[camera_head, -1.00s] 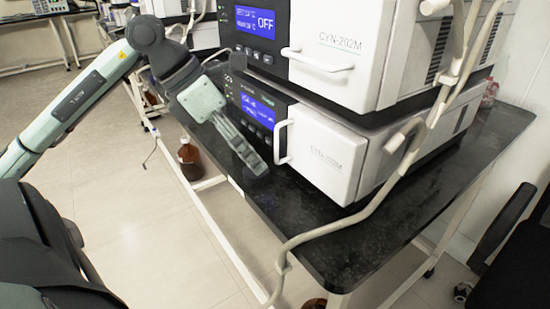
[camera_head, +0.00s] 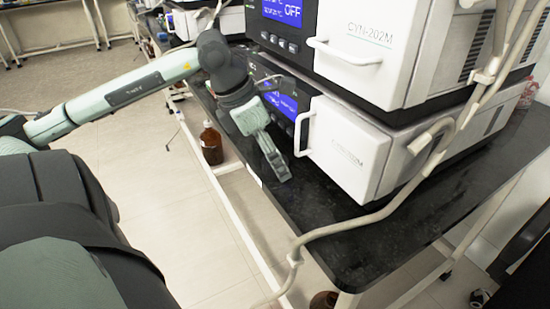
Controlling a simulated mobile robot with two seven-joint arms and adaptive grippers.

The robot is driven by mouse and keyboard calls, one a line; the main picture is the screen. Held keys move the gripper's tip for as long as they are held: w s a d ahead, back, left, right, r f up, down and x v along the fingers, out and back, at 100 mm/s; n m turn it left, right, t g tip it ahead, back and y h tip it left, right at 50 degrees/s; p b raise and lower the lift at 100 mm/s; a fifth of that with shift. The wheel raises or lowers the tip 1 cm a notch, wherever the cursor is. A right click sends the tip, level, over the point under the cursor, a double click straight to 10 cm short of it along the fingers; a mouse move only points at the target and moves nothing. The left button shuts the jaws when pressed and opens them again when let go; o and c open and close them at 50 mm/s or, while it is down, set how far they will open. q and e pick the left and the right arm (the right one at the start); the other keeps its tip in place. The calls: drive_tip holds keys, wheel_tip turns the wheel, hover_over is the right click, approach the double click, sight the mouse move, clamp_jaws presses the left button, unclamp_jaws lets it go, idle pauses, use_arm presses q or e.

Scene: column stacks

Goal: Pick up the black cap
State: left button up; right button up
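I cannot make out a separate black cap in this view; it may be hidden or too small against the black tabletop. My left gripper (camera_head: 279,170) points down at the left edge of the black tabletop (camera_head: 350,240), in front of the lower white unit's display. Its fingers look close together and are seen from the side, so I cannot tell whether they are open or shut or hold anything. My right gripper is not in view.
Two stacked white instruments, the upper (camera_head: 375,40) and lower (camera_head: 345,150), stand on the tabletop. A beige tube (camera_head: 370,218) hangs in front of them. A brown bottle (camera_head: 211,147) stands below the tabletop's left edge.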

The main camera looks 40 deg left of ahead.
use_arm(q)
drive_tip(key=shift+c, duration=1.3)
drive_tip(key=c, duration=0.6)
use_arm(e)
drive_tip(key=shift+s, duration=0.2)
use_arm(q)
drive_tip(key=shift+r, duration=0.1)
drive_tip(key=shift+r, duration=0.4)
drive_tip(key=r, duration=0.3)
drive_tip(key=shift+a+r, duration=0.3)
drive_tip(key=s+a+r, duration=0.1)
drive_tip(key=a+r, duration=0.1)
drive_tip(key=a, duration=0.1)
drive_tip(key=s+a+r+b, duration=0.1)
drive_tip(key=a+r, duration=0.1)
drive_tip(key=a, duration=0.2)
drive_tip(key=s+a+r, duration=0.2)
drive_tip(key=a, duration=0.1)
drive_tip(key=shift+a+r+b, duration=0.2)
drive_tip(key=shift+r+b, duration=0.05)
drive_tip(key=shift+b, duration=0.15)
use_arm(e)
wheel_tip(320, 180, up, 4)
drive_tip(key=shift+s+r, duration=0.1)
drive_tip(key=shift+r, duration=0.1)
